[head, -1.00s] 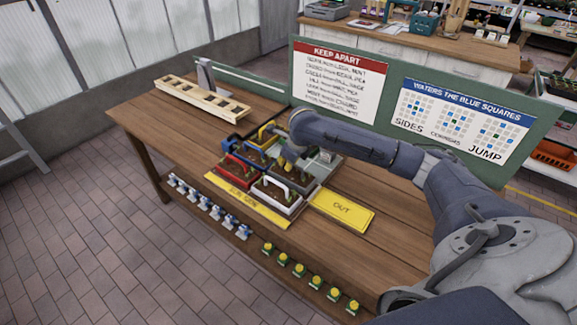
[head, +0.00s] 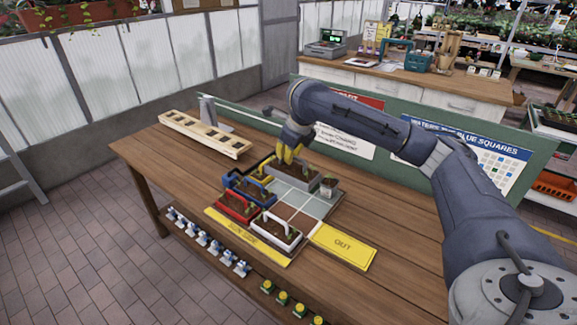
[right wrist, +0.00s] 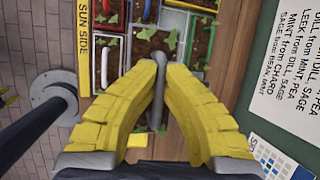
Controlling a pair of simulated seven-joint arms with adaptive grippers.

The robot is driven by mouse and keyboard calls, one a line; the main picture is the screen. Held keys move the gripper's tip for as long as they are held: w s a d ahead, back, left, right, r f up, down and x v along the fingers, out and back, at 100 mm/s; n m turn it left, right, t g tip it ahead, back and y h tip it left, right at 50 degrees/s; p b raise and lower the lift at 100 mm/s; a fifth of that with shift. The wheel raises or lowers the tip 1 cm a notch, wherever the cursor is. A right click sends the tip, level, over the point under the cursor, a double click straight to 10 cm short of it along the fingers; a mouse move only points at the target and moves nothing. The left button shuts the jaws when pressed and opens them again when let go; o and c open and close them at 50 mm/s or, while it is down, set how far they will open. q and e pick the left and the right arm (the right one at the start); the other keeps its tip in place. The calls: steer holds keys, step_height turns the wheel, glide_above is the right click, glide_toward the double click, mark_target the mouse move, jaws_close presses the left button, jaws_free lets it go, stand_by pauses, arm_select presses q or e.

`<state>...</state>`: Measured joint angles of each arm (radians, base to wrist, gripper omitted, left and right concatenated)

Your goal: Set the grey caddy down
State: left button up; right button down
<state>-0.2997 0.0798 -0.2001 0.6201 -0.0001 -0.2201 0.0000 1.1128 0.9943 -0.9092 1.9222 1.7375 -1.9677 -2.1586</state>
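The grey caddy (head: 288,174), a long box with dark soil and small plants, is at the back of the pale grid on the bench. My right gripper (head: 290,153) is above it, with yellow fingers pointing down. In the right wrist view the fingers (right wrist: 158,85) close on its upright grey handle bar (right wrist: 158,108). The fingers hide much of the caddy there. I cannot tell whether its base touches the grid. My left gripper is not in view.
Blue (head: 246,188), red (head: 237,207) and white (head: 277,231) caddies stand on the grid's left and front. Pale cells (head: 311,207) are bare. A green signboard (head: 535,165) stands behind; a yellow OUT plate (head: 343,246) lies in front.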

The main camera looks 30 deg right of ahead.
steer(key=w+d+r, duration=0.2)
steer(key=w+d, duration=0.1)
steer(key=d, duration=0.6)
steer(key=f, duration=2)
steer(key=shift+a+f, duration=0.15)
steer(key=shift+a, duration=0.1)
steer(key=shift+f, duration=0.2)
steer(key=c, duration=1.6)
jaws_free()
steer(key=shift+r, duration=0.45)
steer(key=v, duration=1.1)
steer(key=shift+s+r, duration=0.15)
steer(key=shift+s, duration=0.1)
